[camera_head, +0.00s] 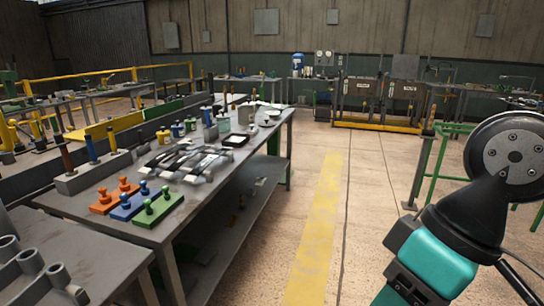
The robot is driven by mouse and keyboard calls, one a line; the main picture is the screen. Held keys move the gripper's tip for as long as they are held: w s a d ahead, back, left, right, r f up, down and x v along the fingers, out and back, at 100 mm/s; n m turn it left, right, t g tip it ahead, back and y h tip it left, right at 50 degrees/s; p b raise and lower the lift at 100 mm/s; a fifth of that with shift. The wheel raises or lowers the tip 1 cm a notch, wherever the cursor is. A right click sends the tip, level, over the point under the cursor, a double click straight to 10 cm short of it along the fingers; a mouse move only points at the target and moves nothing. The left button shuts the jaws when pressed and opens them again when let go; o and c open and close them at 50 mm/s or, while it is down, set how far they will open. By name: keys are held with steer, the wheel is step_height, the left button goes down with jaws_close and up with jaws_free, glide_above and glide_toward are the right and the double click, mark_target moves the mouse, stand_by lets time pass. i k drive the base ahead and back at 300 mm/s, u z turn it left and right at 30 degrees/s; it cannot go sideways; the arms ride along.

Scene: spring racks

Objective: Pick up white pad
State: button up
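A small flat white piece with a dark surround (236,140) lies on the long grey workbench (180,205), past the middle of its top. It may be the white pad, but it is too small to be sure. Other pale pieces lie close by, near the far right edge of the bench top. My arm shows at the right of the view, well apart from the bench. My gripper is not in view, so its opening and contents are hidden.
Orange, blue and green blocks with knobs (131,203) stand at the bench's near end. Dark and silver clamp-like parts (187,160) lie behind them. A grey rack (92,173) with upright rods stands at left. The floor with a yellow stripe (318,235) is clear right of the bench.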

mark_target(253, 131)
steer(key=z, duration=0.5)
steer(key=i, duration=3.3)
steer(key=u, duration=1.35)
steer(key=i, duration=0.95)
steer(key=u, duration=0.8)
